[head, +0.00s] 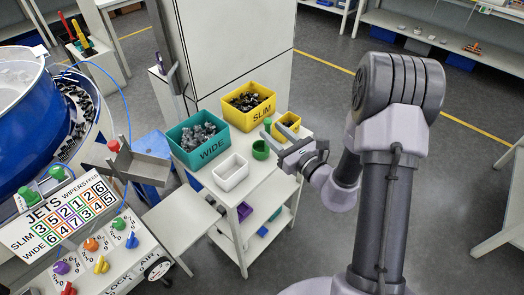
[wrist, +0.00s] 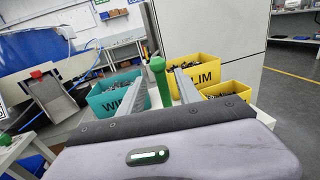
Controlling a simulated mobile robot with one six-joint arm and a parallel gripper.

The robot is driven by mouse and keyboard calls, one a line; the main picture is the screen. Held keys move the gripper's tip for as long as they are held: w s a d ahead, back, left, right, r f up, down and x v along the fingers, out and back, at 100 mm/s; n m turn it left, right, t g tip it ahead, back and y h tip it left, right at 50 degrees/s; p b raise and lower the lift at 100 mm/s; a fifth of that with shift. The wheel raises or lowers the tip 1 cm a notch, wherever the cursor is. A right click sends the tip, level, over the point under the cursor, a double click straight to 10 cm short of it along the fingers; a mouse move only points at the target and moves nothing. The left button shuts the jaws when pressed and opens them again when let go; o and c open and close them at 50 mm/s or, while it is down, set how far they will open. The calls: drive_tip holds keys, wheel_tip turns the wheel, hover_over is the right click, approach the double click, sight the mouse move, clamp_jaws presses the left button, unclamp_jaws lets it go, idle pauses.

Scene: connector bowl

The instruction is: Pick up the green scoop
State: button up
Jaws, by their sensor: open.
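The green scoop (wrist: 158,78) shows in the wrist view as an upright handle with a rounded top, between my two fingers in the picture. In the head view its green cup (head: 261,151) sits on the white cart top, and a green handle end shows above it, partly behind a finger. My gripper (wrist: 160,84) is open, with gaps on both sides of the handle. In the head view my gripper (head: 272,143) is at the cart's right side, close to the scoop. The scoop's lower part is hidden in the wrist view.
A teal WIDE bin (head: 197,157), a yellow SLIM bin (head: 238,122), a small yellow bin (head: 289,119) and an empty white tray (head: 230,173) crowd around the scoop on the cart. A tall grey cabinet (head: 235,50) stands behind. Floor right of the cart is clear.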

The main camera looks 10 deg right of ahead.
sight(269, 128)
drive_tip(key=x, duration=0.3)
drive_tip(key=shift+w+a, duration=0.1)
drive_tip(key=shift+w, duration=0.3)
clamp_jaws()
idle(1.0)
